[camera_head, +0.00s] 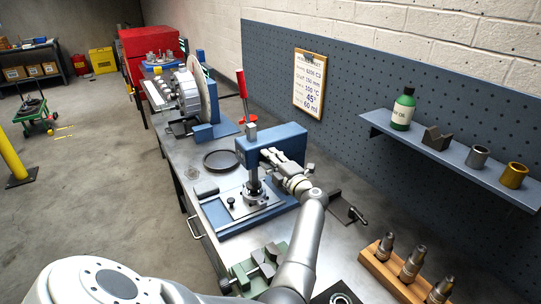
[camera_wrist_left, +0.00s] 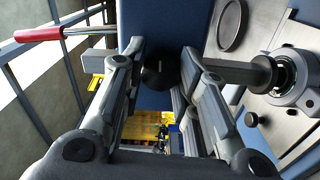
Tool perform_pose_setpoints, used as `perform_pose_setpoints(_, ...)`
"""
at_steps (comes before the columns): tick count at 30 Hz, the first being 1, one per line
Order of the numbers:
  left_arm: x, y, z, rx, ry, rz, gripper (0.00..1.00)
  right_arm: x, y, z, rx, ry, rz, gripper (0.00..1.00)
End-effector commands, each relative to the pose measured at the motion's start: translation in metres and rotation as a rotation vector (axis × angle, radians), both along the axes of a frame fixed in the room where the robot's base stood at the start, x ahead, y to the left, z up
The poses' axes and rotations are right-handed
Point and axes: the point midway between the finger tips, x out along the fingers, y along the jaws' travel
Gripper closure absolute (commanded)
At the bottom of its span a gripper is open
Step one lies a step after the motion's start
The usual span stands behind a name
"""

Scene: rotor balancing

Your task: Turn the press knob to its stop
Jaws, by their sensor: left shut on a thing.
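The blue press (camera_head: 285,138) stands on the workbench, with its dark ram (camera_head: 254,183) pointing down over a base plate. My left gripper (camera_head: 270,157) is at the side of the press head. In the left wrist view the round black press knob (camera_wrist_left: 160,70), with a short pale mark on its face, sits between the two fingers of my left gripper (camera_wrist_left: 163,62). The gripper is shut on it. In the head view the knob is hidden behind the fingers. The ram also shows in the left wrist view (camera_wrist_left: 240,72), to the right of the fingers. My right gripper is not in view.
The red-handled lever (camera_head: 242,84) rises behind the press. A dark ring (camera_head: 222,159) lies left of the press. A green vise (camera_head: 258,270) and a wooden block with tool holders (camera_head: 400,275) are nearer. A shelf (camera_head: 455,155) hangs on the pegboard at right.

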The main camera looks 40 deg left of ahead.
Motion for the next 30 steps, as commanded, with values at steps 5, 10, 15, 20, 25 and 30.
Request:
perform_pose_setpoints(5, 0.0006, -0.0009, 0.0006, 0.016, 0.060, -0.002, 0.95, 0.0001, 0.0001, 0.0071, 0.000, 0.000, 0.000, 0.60)
perform_pose_setpoints(10, 0.0005, -0.0009, -0.0005, 0.024, 0.087, -0.002, 0.95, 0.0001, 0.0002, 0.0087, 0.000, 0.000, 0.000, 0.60)
perform_pose_setpoints(15, 0.0005, -0.0008, -0.0010, 0.026, 0.094, -0.002, 0.95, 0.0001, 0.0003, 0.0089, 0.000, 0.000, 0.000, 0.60)
perform_pose_setpoints(20, 0.0005, -0.0008, -0.0011, 0.026, 0.094, -0.002, 0.95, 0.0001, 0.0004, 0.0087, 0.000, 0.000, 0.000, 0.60)
perform_pose_setpoints(25, 0.0005, -0.0008, -0.0011, 0.026, 0.093, -0.002, 0.63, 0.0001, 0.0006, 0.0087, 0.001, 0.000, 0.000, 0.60)
perform_pose_setpoints(30, 0.0003, -0.0005, -0.0008, 0.025, 0.092, -0.001, 0.49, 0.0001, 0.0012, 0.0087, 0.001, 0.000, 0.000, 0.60)
